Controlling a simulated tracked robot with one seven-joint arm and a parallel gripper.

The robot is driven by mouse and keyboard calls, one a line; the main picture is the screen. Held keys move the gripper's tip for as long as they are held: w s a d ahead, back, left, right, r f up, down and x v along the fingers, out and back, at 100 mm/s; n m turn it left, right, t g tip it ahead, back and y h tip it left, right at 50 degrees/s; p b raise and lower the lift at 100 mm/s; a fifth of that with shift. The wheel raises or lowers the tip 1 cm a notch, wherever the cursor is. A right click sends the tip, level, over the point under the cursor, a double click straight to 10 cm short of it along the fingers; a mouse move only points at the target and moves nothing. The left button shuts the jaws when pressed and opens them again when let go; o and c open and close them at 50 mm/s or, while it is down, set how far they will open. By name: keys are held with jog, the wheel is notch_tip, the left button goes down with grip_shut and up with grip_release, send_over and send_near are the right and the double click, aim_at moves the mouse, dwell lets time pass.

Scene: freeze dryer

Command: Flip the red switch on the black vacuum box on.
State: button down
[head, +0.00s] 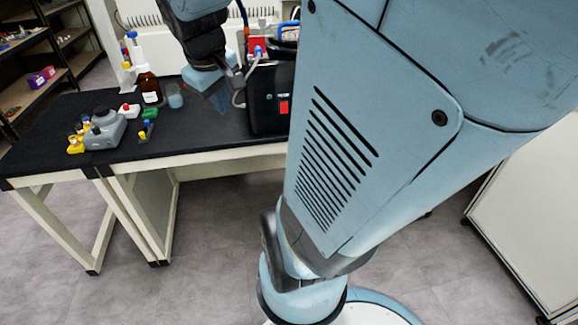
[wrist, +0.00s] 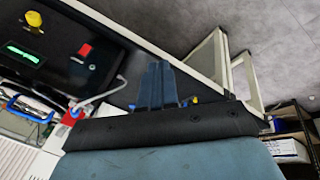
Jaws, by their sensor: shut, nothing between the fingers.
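The black vacuum box (head: 262,98) stands on the black bench top, partly hidden behind my arm in the head view. Its red switch (head: 283,107) shows on the front face at the edge of my arm. In the wrist view the box (wrist: 52,62) fills the upper left, with the red switch (wrist: 85,49), a yellow knob (wrist: 33,19) and a lit green display (wrist: 23,55). My gripper (head: 220,100) is shut and empty, left of the box in the head view. In the wrist view its fingers (wrist: 158,84) are together, apart from the switch. I cannot tell the switch's position.
A grey hose (wrist: 98,97) runs beside the box. On the bench (head: 190,140) stand a brown bottle (head: 148,86), a beaker (head: 174,96), a grey device (head: 104,130) and small coloured items. The floor before the bench is clear.

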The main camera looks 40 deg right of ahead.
jog(key=s+a+r+m+t+y, duration=0.2)
jog(key=s+a+r, duration=0.3)
jog(key=s, duration=0.2)
jog(key=shift+s+r+t+y, duration=0.2)
jog(key=shift+r+t+y, duration=0.1)
jog(key=shift+r, duration=0.1)
